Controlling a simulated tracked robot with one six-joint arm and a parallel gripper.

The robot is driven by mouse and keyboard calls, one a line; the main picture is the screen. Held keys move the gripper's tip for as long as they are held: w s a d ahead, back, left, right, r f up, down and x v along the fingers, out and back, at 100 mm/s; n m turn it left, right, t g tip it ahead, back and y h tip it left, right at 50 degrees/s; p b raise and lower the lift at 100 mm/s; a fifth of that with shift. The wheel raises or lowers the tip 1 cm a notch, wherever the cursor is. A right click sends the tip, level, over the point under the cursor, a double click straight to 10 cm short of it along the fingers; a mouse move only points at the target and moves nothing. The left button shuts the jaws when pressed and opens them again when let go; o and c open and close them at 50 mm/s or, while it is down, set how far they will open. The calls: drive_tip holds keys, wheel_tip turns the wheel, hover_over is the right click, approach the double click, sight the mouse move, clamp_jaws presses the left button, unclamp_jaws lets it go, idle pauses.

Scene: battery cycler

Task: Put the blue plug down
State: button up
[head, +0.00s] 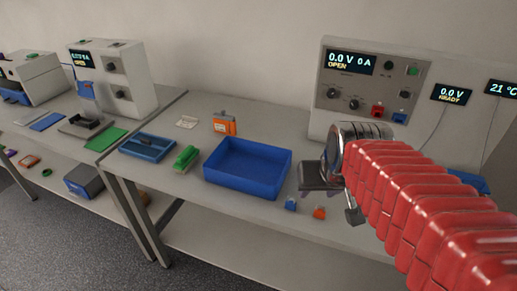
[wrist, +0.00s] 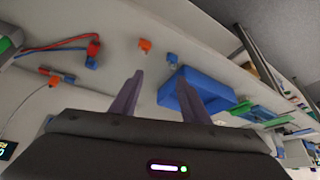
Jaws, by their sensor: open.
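A small blue plug (head: 290,203) rests on the bench near its front edge, just right of the blue bin. A small orange piece (head: 319,212) sits to its right. In the wrist view, the blue plug (wrist: 171,58) and the orange piece (wrist: 144,45) lie beyond the fingertips. My gripper (head: 333,194) is to the right of the plug in the head view. Its two fingers are apart in the wrist view (wrist: 160,77), with nothing held between them.
The blue bin (head: 246,190) stands left of my gripper. A cycler unit (head: 420,75) with displays stands behind my arm. A green block (head: 186,158), blue tray (head: 147,157) and orange device (head: 224,126) lie farther left. In the wrist view, red and blue leads (wrist: 55,46) lie at left.

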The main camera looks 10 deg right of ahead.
drive_tip(key=s+a+n+y, duration=0.1)
drive_tip(key=s+a+n, duration=0.1)
drive_tip(key=s+a, duration=0.5)
drive_tip(key=shift+s+a+r+n, duration=0.2)
drive_tip(key=shift+s+a+n, duration=0.1)
drive_tip(key=shift+a, duration=0.5)
drive_tip(key=shift+c, duration=0.5)
drive_tip(key=shift+c, duration=0.8)
drive_tip(key=shift+d, duration=0.1)
